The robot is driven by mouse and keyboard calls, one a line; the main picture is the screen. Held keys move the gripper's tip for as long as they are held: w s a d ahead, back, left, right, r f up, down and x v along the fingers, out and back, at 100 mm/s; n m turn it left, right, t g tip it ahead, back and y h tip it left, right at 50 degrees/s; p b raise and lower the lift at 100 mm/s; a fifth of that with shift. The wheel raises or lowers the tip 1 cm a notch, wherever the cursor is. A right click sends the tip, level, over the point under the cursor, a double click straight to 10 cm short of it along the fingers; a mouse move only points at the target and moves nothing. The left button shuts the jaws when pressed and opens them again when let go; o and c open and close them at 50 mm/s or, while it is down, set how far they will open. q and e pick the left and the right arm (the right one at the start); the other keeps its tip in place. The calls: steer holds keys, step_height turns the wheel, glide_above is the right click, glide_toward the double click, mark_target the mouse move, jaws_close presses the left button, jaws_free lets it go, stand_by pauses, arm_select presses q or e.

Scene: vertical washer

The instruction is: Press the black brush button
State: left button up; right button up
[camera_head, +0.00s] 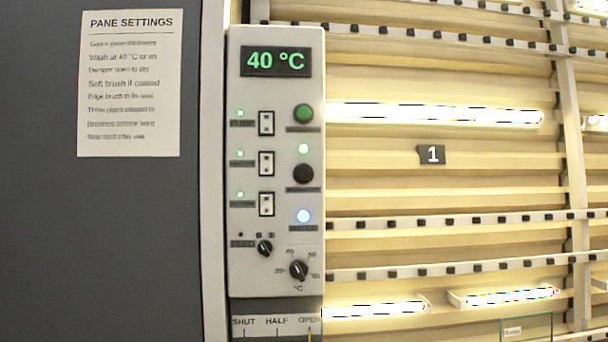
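The control panel (280,225) is an upright pale box in the middle left of the head view. A round black button (303,174) sits on its right side, with a lit green lamp just above it and a dark label below it. The label is too blurred to read. A round green button (303,113) sits higher up on the same side. Neither of my grippers shows in the head view.
Three rocker switches (266,163) with lit green lamps run down the panel's left side. A display (276,61) reads 40 °C. Two knobs sit low, the larger a temperature dial (298,270). Slatted racks with lights stand right; a paper notice (130,84) hangs left.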

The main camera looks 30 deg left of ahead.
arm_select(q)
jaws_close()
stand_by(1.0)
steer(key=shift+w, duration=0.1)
